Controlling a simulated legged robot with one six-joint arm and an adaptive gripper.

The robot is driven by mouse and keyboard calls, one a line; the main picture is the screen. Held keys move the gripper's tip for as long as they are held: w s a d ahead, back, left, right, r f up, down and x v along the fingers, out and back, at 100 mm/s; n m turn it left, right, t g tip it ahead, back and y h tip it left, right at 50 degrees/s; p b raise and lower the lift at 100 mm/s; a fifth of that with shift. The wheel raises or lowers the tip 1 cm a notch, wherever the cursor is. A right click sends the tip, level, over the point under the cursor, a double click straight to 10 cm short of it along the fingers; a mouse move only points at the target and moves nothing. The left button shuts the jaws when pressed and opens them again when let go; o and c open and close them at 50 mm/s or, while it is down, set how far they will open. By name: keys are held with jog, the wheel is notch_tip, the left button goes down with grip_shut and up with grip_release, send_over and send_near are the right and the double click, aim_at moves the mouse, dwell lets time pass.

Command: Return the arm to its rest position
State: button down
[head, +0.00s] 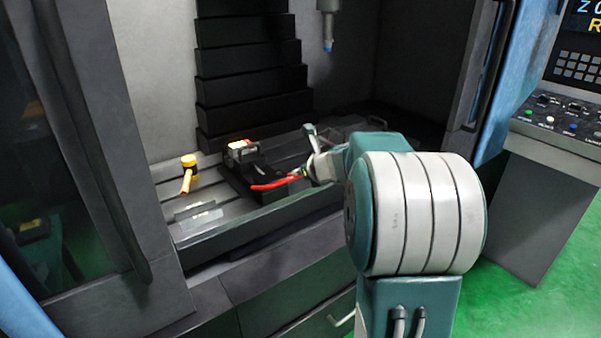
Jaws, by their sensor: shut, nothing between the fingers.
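My arm reaches from the right foreground into the open machine, with its large grey and teal joint nearest the camera. My gripper (304,172) is at the far end of the arm, over the machine bed, small and partly hidden by my own wrist. It is shut and holds nothing. Its tip is close to the end of a red handle (272,184) by the dark vise (243,158); I cannot tell whether they touch.
A yellow-headed mallet (188,172) and a flat metal piece (195,211) lie on the slotted machine bed (225,210). A spindle (328,30) hangs above. The door frames (95,150) flank the opening. A control panel (565,115) stands at right, with green floor (545,285) below.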

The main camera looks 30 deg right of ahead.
jog(key=s+a+r+n+g+y, duration=0.1)
jog(key=s+a+r+n+g, duration=0.1)
jog(key=s+a+n, duration=0.65)
jog(key=s+a+r+n+g+y, duration=0.15)
jog(key=s+a+n, duration=0.35)
jog(key=a+n, duration=0.55)
jog(key=s+a+f+n+g+h, duration=0.1)
jog(key=s+a+n, duration=0.1)
jog(key=s+n, duration=0.6)
jog(key=s+a+f+n+g+h, duration=0.1)
jog(key=s+a+f+n+h, duration=0.1)
jog(key=s+n, duration=0.6)
jog(key=shift+s+a+f+n, duration=0.3)
jog(key=shift+s+a, duration=0.2)
jog(key=shift+s, duration=0.2)
